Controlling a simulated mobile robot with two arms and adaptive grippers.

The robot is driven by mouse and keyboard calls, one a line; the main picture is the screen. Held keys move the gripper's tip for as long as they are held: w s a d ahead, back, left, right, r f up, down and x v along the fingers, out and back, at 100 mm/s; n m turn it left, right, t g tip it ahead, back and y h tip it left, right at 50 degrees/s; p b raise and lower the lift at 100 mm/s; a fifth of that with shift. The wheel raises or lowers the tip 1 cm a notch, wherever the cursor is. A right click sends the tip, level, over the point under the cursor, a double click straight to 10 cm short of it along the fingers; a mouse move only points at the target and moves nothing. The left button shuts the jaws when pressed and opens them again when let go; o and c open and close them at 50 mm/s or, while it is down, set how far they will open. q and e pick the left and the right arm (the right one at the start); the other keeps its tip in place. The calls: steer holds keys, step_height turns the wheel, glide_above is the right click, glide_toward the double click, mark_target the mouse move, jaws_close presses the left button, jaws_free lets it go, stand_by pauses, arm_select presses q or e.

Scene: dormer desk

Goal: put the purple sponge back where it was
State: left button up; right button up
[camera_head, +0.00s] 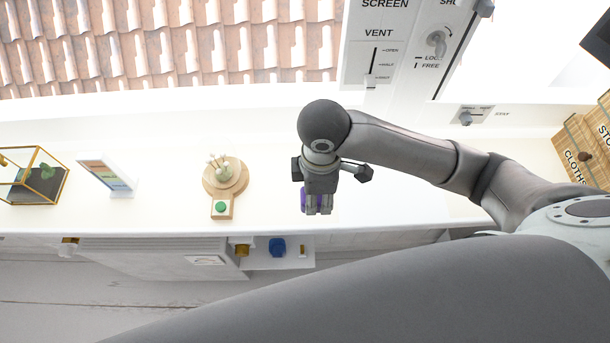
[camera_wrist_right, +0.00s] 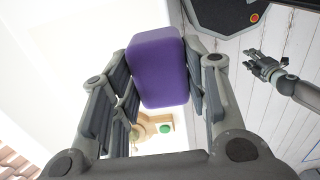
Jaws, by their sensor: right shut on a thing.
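The purple sponge (camera_wrist_right: 158,68) is clamped between the fingers of my right gripper (camera_wrist_right: 160,85) in the wrist view. In the head view my right gripper (camera_head: 319,208) is over the front part of the white desk, and only a purple strip of the sponge (camera_head: 303,200) shows beside the fingers. I cannot tell whether the sponge touches the desk. My left gripper (camera_wrist_right: 266,66) shows small at the right of the wrist view, empty, its fingers apart. It is not in the head view.
A round wooden board (camera_head: 240,181) with a small vase and a green button lies left of the right gripper. A tilted display (camera_head: 106,177) and a gold-framed glass case (camera_head: 52,184) stand further left. The desk right of the gripper is clear.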

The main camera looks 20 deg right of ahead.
steer(key=w+f, duration=0.2)
steer(key=w, duration=0.1)
steer(key=w+f+p, duration=0.1)
steer(key=w+f, duration=0.1)
steer(key=w, duration=0.1)
steer(key=w+f+p, duration=0.1)
steer(key=w+f, duration=0.2)
steer(key=w, duration=0.1)
steer(key=shift+d, duration=0.4)
steer(key=shift+w+f, duration=0.5)
steer(key=shift+f, duration=0.2)
steer(key=shift+d+f, duration=0.1)
steer(key=shift+f, duration=1.55)
steer(key=o, duration=0.9)
step_height(320, 180, up, 12)
steer(key=shift+r+b, duration=0.1)
steer(key=shift+b, duration=0.5)
